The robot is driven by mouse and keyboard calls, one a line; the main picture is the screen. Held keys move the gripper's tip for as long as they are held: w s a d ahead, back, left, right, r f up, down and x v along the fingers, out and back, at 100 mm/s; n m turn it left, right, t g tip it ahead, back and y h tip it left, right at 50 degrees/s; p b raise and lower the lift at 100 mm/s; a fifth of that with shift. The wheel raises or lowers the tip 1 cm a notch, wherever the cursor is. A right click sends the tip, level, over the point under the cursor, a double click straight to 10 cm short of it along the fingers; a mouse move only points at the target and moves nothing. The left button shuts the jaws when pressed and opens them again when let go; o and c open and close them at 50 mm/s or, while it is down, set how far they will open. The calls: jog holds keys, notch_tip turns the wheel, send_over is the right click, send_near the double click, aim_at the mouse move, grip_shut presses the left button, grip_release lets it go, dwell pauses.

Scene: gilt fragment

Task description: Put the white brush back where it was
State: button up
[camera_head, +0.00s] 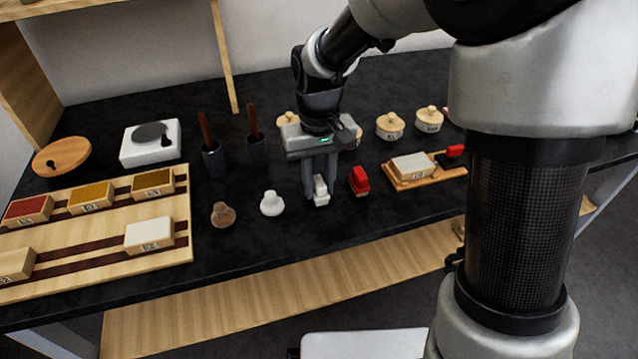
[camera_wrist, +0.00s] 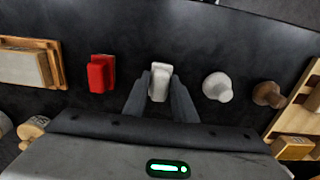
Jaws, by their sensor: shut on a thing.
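The white brush (camera_head: 321,192) is between the two fingers of my gripper (camera_head: 320,184), which is shut on it. In the wrist view the white brush (camera_wrist: 160,82) shows between the dark fingertips of my gripper (camera_wrist: 160,95). The brush is at or just above the black tabletop (camera_head: 290,245); I cannot tell whether it touches. It stands in a row, between a red brush-like block (camera_head: 359,181) and a white knobbed piece (camera_head: 272,204), apart from both. The fingers hide part of its sides.
A brown knobbed piece (camera_head: 223,215) ends the row at left. A wooden rack (camera_head: 110,255) with labelled blocks lies farther left. A wooden tray (camera_head: 405,185) with a pale block is at right. Lidded pots (camera_head: 390,126) and dark cups (camera_head: 214,160) stand behind. The front strip is clear.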

aim_at(319, 181)
jog(key=shift+f, duration=0.2)
jog(key=o, duration=1)
jog(key=shift+r, duration=0.1)
notch_tip(319, 181, up, 12)
jog(key=p, duration=0.3)
jog(key=s+d+r+m+t, duration=0.1)
jog(key=s+d+r+t, duration=0.1)
jog(key=s+d, duration=0.2)
jog(key=s+d+r+m+t, duration=0.1)
jog(key=s+d+r, duration=0.1)
jog(key=s+d, duration=0.2)
jog(key=s+d+r+m+t, duration=0.1)
jog(key=s+d, duration=0.3)
jog(key=s, duration=0.4)
jog(key=shift+s+d+r+t, duration=0.15)
jog(key=shift+r+t, duration=0.25)
jog(key=shift+s+d+r+t, duration=0.1)
jog(key=shift+r+t, duration=0.25)
jog(key=shift+t, duration=0.05)
